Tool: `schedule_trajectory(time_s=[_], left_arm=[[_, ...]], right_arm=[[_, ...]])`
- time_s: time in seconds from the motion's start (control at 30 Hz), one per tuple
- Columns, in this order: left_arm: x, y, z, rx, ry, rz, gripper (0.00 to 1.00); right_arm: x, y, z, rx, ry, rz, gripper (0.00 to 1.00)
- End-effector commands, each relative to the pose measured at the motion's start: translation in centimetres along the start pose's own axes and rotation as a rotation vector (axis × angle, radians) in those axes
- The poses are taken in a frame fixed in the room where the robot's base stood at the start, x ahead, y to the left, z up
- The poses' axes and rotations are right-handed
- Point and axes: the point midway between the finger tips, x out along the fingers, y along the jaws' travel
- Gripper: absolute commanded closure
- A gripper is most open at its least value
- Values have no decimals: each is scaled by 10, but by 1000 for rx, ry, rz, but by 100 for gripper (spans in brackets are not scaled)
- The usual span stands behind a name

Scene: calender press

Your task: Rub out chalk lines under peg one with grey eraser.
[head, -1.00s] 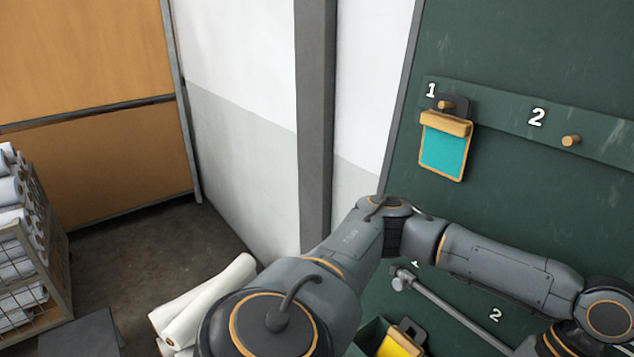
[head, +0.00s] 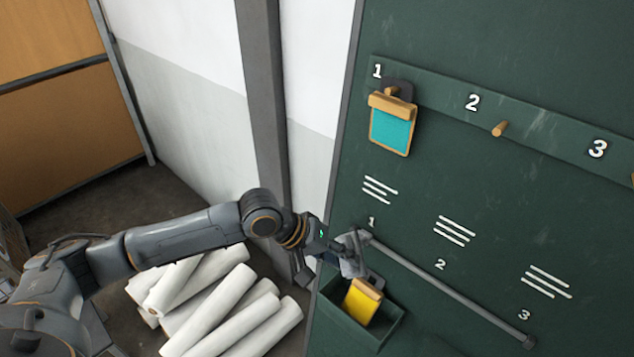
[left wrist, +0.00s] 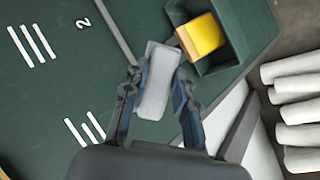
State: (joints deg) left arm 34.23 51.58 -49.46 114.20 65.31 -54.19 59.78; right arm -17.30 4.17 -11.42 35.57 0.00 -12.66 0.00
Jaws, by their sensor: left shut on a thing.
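My left gripper (head: 345,256) is shut on the grey eraser (left wrist: 157,82), which shows clearly between the fingers in the left wrist view. In the head view the gripper is below and left of the chalk lines (head: 380,189) under peg one (head: 391,91), near the rail and the green box. The eraser is apart from those lines in the picture. The three white lines look whole; they also show at the lower left in the left wrist view (left wrist: 85,131). My right gripper is not in view.
More chalk lines stand under peg two (head: 454,231) and number three (head: 548,282). A grey rail (head: 450,290) slants across the board. White rolls (head: 215,310) lie on the floor at left.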

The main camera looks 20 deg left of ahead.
Motion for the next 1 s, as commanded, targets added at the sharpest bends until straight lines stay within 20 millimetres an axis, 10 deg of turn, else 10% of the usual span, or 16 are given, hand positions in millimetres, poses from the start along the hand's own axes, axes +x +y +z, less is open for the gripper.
schedule_trajectory(time_s=[0.43,1.0], left_arm=[[-78,12,-74,37,426,279,100],[-49,22,-110,39,443,292,100]], right_arm=[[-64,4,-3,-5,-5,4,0],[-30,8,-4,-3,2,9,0]])
